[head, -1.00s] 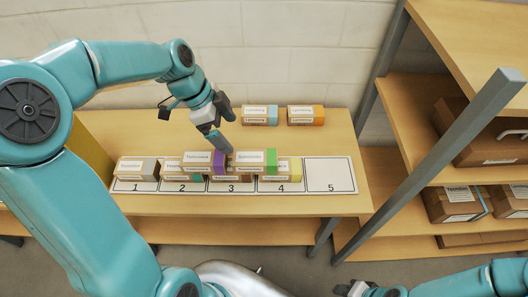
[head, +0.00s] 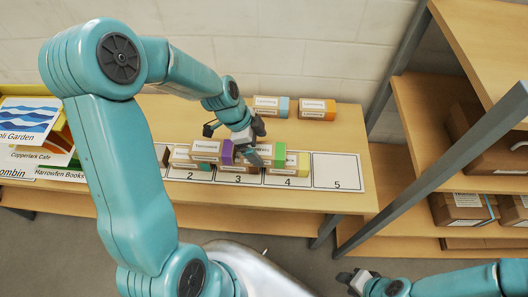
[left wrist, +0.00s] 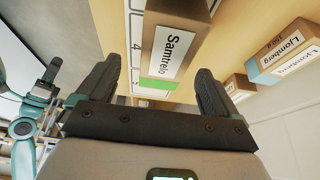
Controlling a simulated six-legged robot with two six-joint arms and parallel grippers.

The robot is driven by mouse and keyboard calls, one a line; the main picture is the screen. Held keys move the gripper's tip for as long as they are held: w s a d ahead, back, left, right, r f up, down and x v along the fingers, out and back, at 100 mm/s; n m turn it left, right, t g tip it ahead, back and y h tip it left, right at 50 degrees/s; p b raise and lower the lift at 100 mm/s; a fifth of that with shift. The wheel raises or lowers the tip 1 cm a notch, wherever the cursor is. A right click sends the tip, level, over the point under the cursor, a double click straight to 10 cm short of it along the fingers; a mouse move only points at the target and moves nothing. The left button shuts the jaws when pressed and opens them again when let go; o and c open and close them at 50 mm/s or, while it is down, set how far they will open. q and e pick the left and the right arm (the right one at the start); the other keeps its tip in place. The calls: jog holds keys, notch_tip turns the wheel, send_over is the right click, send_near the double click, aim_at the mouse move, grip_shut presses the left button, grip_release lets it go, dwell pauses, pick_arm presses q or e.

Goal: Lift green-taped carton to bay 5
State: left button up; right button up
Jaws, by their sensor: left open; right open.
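The green-taped carton (head: 279,154) sits on top of the lower cartons around bays 3 and 4, partly hidden by my left gripper (head: 258,153). In the left wrist view the carton (left wrist: 176,50), with a white label and a green band, is ahead of the spread fingers of my left gripper (left wrist: 156,88). That gripper is open, close to the carton and not closed on it. Bay 5 (head: 336,171) is an empty white marked square at the right end of the row. My right gripper (head: 352,281) is open at the bottom, away from the table.
A purple-taped carton (head: 212,150) stands just left of the green one. A yellow-ended carton (head: 303,164) is in bay 4. A blue-taped carton (head: 271,106) and an orange-taped carton (head: 318,109) stand behind. A shelf post (head: 450,160) rises at the right.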

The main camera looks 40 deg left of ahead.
aim_at(263, 150)
pick_arm(q)
jog(key=x, duration=0.2)
jog(key=p+x, duration=0.1)
jog(key=x, duration=0.1)
jog(key=shift+w+a, duration=0.25)
jog(key=shift+w, duration=0.05)
jog(key=shift+d+f, duration=0.1)
jog(key=shift+f, duration=0.05)
jog(key=shift+s, duration=0.15)
jog(key=c, duration=1.1)
jog(key=shift+c, duration=0.2)
